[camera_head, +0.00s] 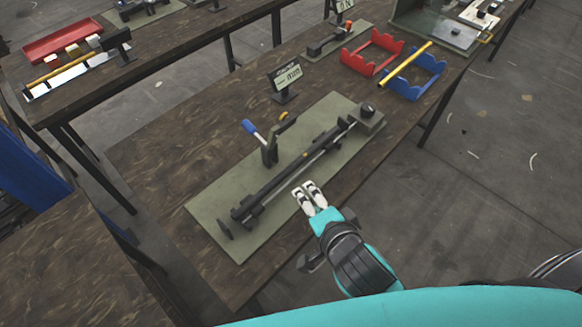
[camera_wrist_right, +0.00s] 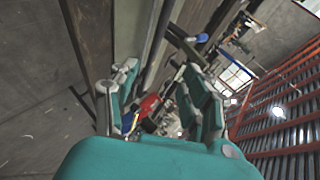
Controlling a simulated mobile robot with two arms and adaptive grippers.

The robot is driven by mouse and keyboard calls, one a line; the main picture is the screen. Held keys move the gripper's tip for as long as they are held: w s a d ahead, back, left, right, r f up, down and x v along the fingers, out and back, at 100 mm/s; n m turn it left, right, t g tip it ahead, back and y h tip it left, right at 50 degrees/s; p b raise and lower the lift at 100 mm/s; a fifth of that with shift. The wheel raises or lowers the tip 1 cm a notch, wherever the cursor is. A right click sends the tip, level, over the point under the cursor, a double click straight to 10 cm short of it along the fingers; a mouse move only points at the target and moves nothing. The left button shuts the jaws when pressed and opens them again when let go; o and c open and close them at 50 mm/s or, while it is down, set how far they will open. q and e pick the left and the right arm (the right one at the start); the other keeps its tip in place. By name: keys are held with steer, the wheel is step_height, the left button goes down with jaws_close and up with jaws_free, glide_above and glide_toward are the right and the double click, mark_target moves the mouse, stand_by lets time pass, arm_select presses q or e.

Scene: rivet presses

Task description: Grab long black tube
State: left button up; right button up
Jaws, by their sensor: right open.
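A long black tube (camera_head: 300,165) lies along a dark fixture on a green base plate (camera_head: 210,205), running diagonally from lower left to upper right. I cannot clearly tell where the tube ends and the fixture's rail begins. My right gripper (camera_head: 309,192) is just on the near side of the fixture, beside the plate's front edge, apart from the tube. Its fingers are open and empty. In the right wrist view the two teal-backed fingers (camera_wrist_right: 163,85) stand apart with a gap between them. My left gripper is not in view.
A blue-handled lever (camera_head: 255,133) rises behind the tube. A small sign (camera_head: 287,78) stands beyond it. Red (camera_head: 371,55) and blue (camera_head: 415,78) racks with a yellow tube (camera_head: 407,62) are at the table's far right. Bare wood (camera_head: 165,165) lies left of the plate.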

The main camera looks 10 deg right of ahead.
steer(key=p, duration=0.3)
glide_toward(289, 173)
steer(key=x, duration=0.3)
steer(key=shift+w+a+r, duration=0.15)
steer(key=shift+w+r, duration=0.05)
steer(key=shift+w, duration=0.1)
steer(key=p+x, duration=0.1)
steer(key=x, duration=0.1)
steer(key=p+x, duration=0.1)
steer(key=x, duration=0.2)
steer(key=shift+s+d+f, duration=0.1)
steer(key=shift+d+f, duration=0.15)
steer(key=shift+f, duration=0.25)
steer(key=shift+a, duration=0.1)
steer(key=shift+c, duration=0.4)
steer(key=shift+r, duration=0.1)
jaws_close()
